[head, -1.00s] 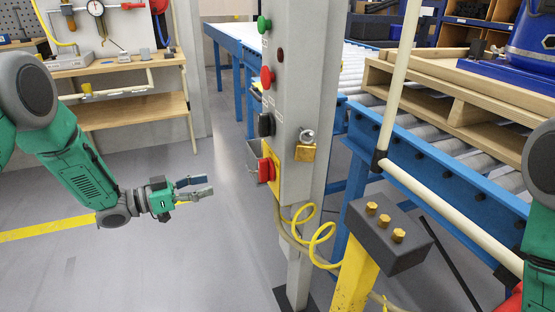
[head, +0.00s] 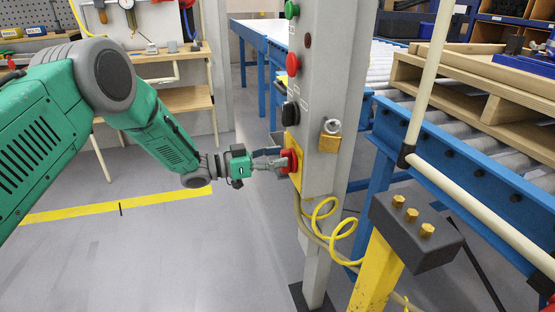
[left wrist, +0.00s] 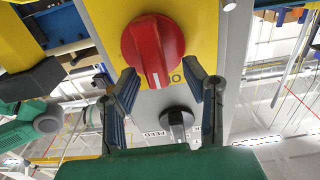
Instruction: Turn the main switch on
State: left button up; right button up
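The main switch is a red rotary knob (head: 288,161) on a yellow plate, low on the grey control post (head: 328,90). In the left wrist view the left gripper (left wrist: 165,80) is open, with one finger on each side of the knob's lower end. I cannot tell whether they touch it. My right gripper is out of view.
A black selector knob (head: 290,113), a red button (head: 293,64) and a green button (head: 292,9) sit above the switch. A brass padlock (head: 329,143) hangs on the post's side. A yellow coiled cable (head: 325,220) and a dark box (head: 416,231) are lower right.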

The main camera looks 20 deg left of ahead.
pick_arm(q)
jog(key=shift+w+d+r, duration=0.15)
jog(key=shift+d, duration=0.7)
jog(key=shift+a, duration=0.3)
jog(key=c, duration=0.6)
jog(key=shift+a, duration=0.3)
grip_shut()
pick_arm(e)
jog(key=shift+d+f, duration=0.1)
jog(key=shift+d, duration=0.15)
pick_arm(q)
jog(key=shift+d, duration=0.1)
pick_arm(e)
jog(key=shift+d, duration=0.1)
